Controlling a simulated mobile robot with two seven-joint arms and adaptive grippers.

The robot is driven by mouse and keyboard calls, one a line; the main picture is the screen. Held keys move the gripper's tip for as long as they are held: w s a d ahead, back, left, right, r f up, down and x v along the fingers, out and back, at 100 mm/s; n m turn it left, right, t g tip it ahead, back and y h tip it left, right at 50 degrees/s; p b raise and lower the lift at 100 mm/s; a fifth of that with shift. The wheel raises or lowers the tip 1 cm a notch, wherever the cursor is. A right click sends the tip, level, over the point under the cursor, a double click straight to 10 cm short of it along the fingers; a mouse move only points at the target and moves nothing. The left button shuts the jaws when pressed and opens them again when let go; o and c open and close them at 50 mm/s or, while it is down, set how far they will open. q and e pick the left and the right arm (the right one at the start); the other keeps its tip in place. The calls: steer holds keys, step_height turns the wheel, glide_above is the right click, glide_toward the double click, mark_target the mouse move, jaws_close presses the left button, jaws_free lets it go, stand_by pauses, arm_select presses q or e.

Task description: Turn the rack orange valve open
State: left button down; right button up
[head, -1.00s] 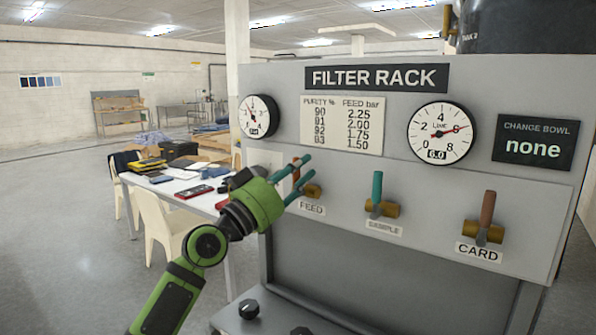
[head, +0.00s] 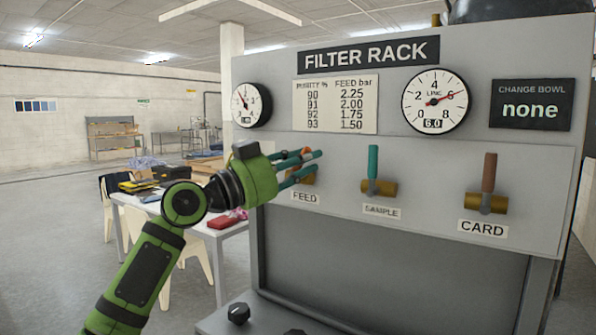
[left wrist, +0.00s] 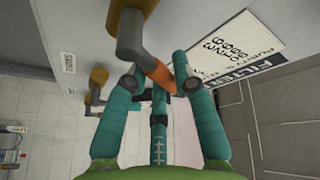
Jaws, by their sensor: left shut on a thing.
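The orange valve handle (head: 306,150) is on the FEED valve at the left of the filter rack panel. My left gripper (head: 313,163) is shut on it, with teal fingers on either side, and hides much of the handle and its brass body. The handle now leans over to the right instead of standing upright. My right gripper is not in view.
The teal SAMPLE handle (head: 373,160) and brown CARD handle (head: 489,172) stand upright to the right. A small gauge (head: 251,104) and a larger LINE gauge (head: 435,100) sit above. A cluttered table (head: 238,231) stands behind my left arm.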

arm_select(q)
steer(key=f+m+g+p, duration=0.1)
steer(key=m, duration=0.1)
steer(key=d+f+m+y, duration=0.1)
steer(key=m, duration=0.2)
steer(key=s+m+g+y+p, duration=0.1)
steer(key=m, duration=0.2)
steer(key=shift+d+f+g+p, duration=0.15)
steer(key=shift+f+g+p, duration=0.15)
steer(key=shift+f+p, duration=0.1)
steer(key=shift+f+m+y+p, duration=0.5)
steer(key=shift+f+m+y, duration=0.25)
steer(key=shift+m, duration=0.55)
steer(key=c, duration=1)
jaws_free()
steer(key=shift+f, duration=0.1)
